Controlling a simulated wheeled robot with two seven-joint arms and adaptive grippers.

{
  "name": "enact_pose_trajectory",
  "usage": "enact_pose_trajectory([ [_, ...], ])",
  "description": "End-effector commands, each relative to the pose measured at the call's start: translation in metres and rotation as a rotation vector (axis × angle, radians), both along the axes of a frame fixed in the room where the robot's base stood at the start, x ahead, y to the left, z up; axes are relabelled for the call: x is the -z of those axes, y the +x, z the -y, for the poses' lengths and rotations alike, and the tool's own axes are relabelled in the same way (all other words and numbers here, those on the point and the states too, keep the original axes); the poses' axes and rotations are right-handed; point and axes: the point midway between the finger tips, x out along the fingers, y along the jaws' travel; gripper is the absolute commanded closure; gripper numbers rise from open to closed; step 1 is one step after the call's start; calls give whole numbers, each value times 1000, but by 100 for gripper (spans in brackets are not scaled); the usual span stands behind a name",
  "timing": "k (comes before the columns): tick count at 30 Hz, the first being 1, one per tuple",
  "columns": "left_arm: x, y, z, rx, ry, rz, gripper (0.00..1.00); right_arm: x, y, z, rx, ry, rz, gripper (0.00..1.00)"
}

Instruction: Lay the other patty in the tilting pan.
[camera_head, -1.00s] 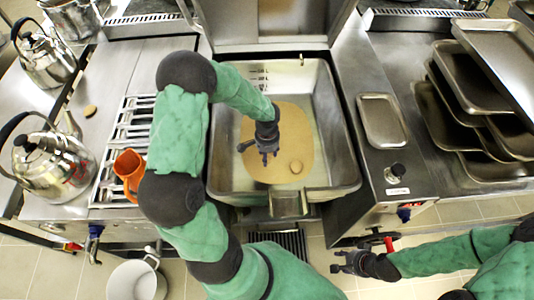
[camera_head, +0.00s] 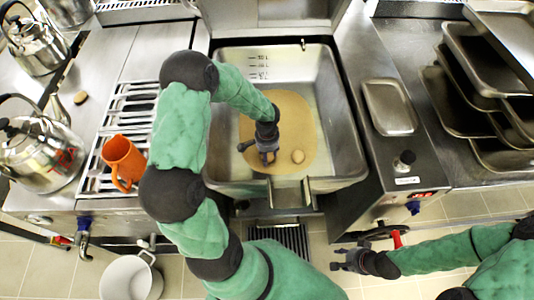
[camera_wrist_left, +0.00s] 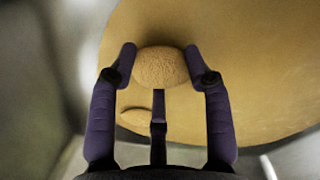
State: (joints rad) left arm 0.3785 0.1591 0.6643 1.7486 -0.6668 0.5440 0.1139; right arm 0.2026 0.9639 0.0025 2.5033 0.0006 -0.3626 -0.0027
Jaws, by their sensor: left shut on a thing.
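The tilting pan (camera_head: 336,150) stands open in the middle of the head view, with a golden-brown round area (camera_head: 290,115) on its floor. My left gripper (camera_head: 260,153) is low inside the pan, near its front, and is shut on a tan patty (camera_wrist_left: 160,67). The wrist view shows this patty between the fingertips; I cannot tell whether it touches the floor. A second patty (camera_head: 298,157) lies on the pan floor just right of the gripper; in the wrist view it (camera_wrist_left: 133,117) is partly hidden by a finger. My right gripper (camera_head: 342,260) is open and empty, in front of the pan's stand.
A small tan round thing (camera_head: 81,97) lies on the left counter near the kettles (camera_head: 45,155). An orange jug (camera_head: 122,160) stands on the grate beside my left arm. A small tray (camera_head: 389,107) and stacked trays (camera_head: 465,100) are on the right. A white pot (camera_head: 130,280) is below left.

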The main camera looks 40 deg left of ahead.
Motion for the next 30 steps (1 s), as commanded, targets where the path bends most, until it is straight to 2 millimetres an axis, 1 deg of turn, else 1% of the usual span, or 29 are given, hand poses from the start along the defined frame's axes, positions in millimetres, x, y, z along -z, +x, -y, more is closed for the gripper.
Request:
enact_pose_trajectory([
  [3, -1, 0, 0, 0, 0, 0, 82, -1, 0, 0, 0, 0, 0, 60],
  [4, -1, 0, 0, 0, 0, 0, 42, -1, 0, 0, 0, 0, 0, 60],
  [5, -1, 0, 0, 0, 0, 0, 34, -1, 0, 0, 0, 0, 0, 60],
  [6, -1, 0, 0, 0, 0, 0, 23, -1, 0, 0, 0, 0, 0, 60],
  [16, -1, 0, 0, 0, 0, 0, 23, 0, 0, 0, 0, 0, 0, 60],
  [20, -8, 1, 0, 0, 2, 2, 23, 0, 0, 0, 0, 0, 0, 60],
  [23, -22, 2, -1, 0, 3, 5, 23, 0, 0, 0, 0, 0, 0, 60],
  [30, -70, 2, -1, 0, 3, 6, 23, 0, 0, 0, 0, 0, 0, 60],
])
